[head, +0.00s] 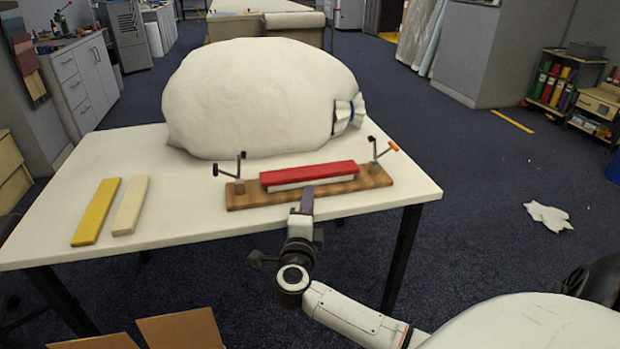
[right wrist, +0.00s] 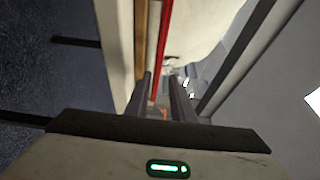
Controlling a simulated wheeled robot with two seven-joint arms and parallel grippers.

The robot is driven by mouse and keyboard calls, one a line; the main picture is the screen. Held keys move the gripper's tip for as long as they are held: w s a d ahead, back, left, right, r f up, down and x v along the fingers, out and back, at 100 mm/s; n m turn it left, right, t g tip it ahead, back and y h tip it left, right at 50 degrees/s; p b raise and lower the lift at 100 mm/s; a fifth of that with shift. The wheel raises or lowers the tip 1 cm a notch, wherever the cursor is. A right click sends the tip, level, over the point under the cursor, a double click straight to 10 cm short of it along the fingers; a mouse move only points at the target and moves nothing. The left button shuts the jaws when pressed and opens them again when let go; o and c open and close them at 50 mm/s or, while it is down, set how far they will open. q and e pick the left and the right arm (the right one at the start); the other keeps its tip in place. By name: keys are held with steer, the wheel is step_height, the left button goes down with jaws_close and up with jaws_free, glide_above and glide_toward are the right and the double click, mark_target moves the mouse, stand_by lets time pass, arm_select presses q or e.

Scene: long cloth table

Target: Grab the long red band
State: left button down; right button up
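The long red band (head: 310,174) lies flat along the top of a white strip (head: 300,186), which sits on a wooden board (head: 245,201) near the table's front edge. My right gripper (head: 307,194) reaches in from the front, at about the middle of the band's near long side. In the right wrist view its two fingers (right wrist: 162,95) stand apart, with the edge of the red band (right wrist: 164,45) showing between and beyond them. I cannot tell whether the fingers touch the band. My left gripper is not in view.
Upright clamps stand at the board's left end (head: 239,180) and right end (head: 378,158). A large white sack (head: 260,95) fills the table behind. A yellow bar (head: 97,211) and a cream bar (head: 131,205) lie at the left. The white table (head: 195,215) is clear between them and the board.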

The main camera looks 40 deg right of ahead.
mark_target(311, 178)
steer(key=b+x, duration=0.1)
steer(key=x, duration=0.6)
steer(key=shift+w+d+f+b, duration=0.15)
steer(key=shift+w+d+b, duration=0.05)
steer(key=shift+w+b, duration=0.15)
steer(key=shift+c, duration=0.2)
jaws_close()
